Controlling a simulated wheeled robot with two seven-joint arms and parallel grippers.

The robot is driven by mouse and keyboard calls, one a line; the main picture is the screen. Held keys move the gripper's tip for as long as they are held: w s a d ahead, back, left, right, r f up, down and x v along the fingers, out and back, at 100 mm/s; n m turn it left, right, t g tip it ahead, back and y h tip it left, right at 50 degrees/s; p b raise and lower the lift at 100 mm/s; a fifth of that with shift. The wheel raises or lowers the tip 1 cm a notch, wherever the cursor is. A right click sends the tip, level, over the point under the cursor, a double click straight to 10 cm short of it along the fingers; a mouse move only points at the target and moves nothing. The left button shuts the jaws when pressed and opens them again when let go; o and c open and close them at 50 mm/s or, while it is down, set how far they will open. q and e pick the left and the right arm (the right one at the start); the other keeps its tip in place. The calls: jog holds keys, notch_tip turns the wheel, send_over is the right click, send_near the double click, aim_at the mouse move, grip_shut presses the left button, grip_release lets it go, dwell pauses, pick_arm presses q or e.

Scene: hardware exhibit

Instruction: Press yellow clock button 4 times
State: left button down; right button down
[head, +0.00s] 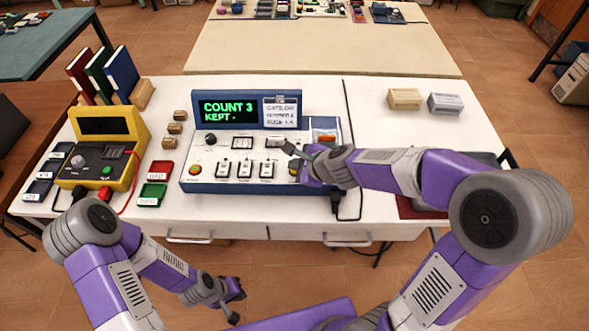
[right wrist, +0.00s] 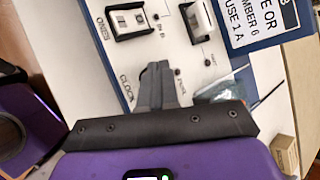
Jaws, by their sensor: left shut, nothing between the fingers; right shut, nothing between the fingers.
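The blue-framed counter console (head: 187,178) stands on the white table, with a white panel, several switches and a display (head: 228,110) reading "COUNT 3" and "KEPT -". My right gripper (head: 295,170) is shut and empty at the right end of the console's front switch row. In the right wrist view its fingertips (right wrist: 153,75) are over the panel beside the "CLOCK" label. They hide the yellow clock button there, so I cannot tell whether they touch it. My left gripper (head: 236,304) is shut and empty, low in front of the table.
A yellow meter (head: 122,150) with a red lead stands left of the console. Red (head: 160,170) and green (head: 152,194) trays lie between them. A white rocker switch (right wrist: 130,20) is close to the right fingers. Two small boxes (head: 405,98) (head: 445,103) sit at the back right.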

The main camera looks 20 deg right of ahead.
jog(key=shift+f+b, duration=0.3)
jog(key=shift+f, duration=0.05)
jog(key=shift+r, duration=0.1)
dwell(0.4)
jog(key=shift+r+p, duration=0.85)
jog(key=shift+p, duration=0.1)
notch_tip(320, 180, up, 5)
jog(key=p, duration=0.5)
jog(key=shift+r, duration=0.1)
dwell(0.4)
